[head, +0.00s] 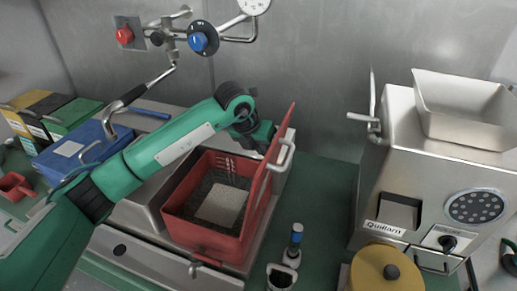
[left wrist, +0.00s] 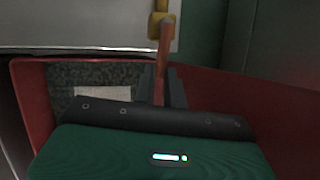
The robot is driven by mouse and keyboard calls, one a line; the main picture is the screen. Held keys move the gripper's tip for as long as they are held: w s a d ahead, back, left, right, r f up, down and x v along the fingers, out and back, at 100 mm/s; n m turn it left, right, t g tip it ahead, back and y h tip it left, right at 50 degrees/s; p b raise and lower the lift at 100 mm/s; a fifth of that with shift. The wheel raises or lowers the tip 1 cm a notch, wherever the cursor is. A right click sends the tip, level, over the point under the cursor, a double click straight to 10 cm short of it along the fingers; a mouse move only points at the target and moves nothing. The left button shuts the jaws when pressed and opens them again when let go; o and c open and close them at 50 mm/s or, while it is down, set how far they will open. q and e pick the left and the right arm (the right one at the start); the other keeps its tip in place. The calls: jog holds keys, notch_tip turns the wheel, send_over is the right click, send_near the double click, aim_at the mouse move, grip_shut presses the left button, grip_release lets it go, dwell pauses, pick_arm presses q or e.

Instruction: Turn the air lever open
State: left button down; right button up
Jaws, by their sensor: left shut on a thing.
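My left gripper (head: 264,142) reaches over the back of the open red box (head: 178,212), close to its raised red lid (head: 277,150). In the left wrist view my left gripper (left wrist: 163,88) is shut on a thin reddish-brown lever (left wrist: 165,48), which stands upright between the fingers. The lever joins a yellow fitting (left wrist: 161,22) beside a grey metal surface. The head view hides this lever behind my wrist and the lid, so its full angle cannot be told. My right gripper is not in view.
Pipes with a red knob (head: 124,35) and a blue knob (head: 198,42) run along the wall. A steel grinder (head: 420,175) stands on the right. A small blue-capped bottle (head: 294,243) and a yellow lidded pot (head: 385,270) are in front. Green floor shows between box and grinder.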

pick_arm(q)
jog(key=shift+r, duration=0.1)
jog(key=c, duration=1.5)
grip_release()
jog(key=shift+o, duration=0.2)
jog(key=b+v, duration=0.3)
jog(key=v, duration=1)
jog(key=shift+r, duration=0.35)
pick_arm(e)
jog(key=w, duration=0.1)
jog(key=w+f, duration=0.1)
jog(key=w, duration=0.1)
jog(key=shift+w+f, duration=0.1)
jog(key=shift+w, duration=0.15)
